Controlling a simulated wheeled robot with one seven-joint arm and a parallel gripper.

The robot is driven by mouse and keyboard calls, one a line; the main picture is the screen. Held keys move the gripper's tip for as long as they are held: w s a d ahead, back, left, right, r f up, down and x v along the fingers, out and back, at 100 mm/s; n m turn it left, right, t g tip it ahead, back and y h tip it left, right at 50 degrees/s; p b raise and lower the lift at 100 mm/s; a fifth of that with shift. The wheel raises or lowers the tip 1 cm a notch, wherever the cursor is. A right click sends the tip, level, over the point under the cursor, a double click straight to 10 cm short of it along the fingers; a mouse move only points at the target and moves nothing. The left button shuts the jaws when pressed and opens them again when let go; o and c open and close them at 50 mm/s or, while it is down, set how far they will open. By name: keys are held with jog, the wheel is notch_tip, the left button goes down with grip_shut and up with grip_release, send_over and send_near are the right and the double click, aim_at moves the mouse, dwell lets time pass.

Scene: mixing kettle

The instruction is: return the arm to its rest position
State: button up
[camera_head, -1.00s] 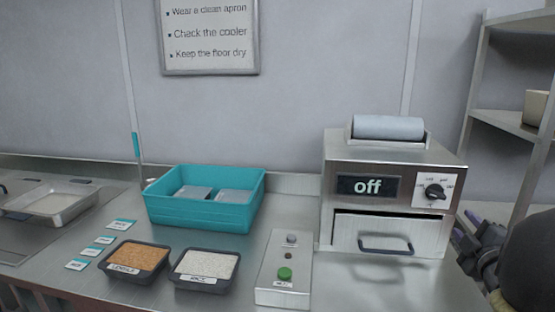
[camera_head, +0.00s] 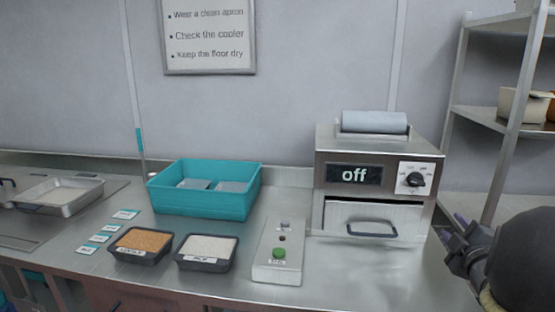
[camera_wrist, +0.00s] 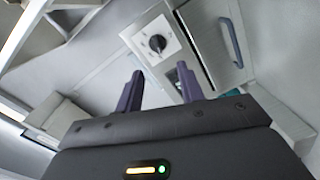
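My gripper (camera_wrist: 160,92) shows in the wrist view with its two purple-grey fingers apart and nothing between them. In the head view my gripper (camera_head: 450,240) is at the right edge, beside the steel machine (camera_head: 378,150), and its fingers are small there. The machine's display reads "off", and its dial (camera_head: 415,179) also shows past the fingertips in the wrist view (camera_wrist: 157,44). The machine's drawer (camera_head: 372,222) with a bar handle looks shut. My gripper touches nothing that I can see.
A steel counter (camera_head: 350,270) holds a teal bin (camera_head: 205,205), two dark trays of grains (camera_head: 140,242) (camera_head: 207,250), a control box with a green button (camera_head: 279,253), small label cards and a metal pan (camera_head: 58,196). A shelf rack (camera_head: 500,115) stands at the right.

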jog(key=a+f+m+g+y, duration=0.1)
jog(key=a+f+m+g, duration=0.55)
jog(key=a+f, duration=0.6)
jog(key=s+a+f+m+g+y, duration=0.2)
jog(key=s+a+f+g, duration=0.2)
jog(key=s+a, duration=0.4)
jog(key=s+a+f+m+g+y, duration=0.2)
jog(key=s+a+f+m+g, duration=0.15)
jog(key=s+a, duration=0.45)
notch_tip(320, 180, up, 15)
jog(key=w+a+n+p, duration=0.1)
jog(key=w+a+p, duration=0.1)
jog(key=p, duration=1.3)
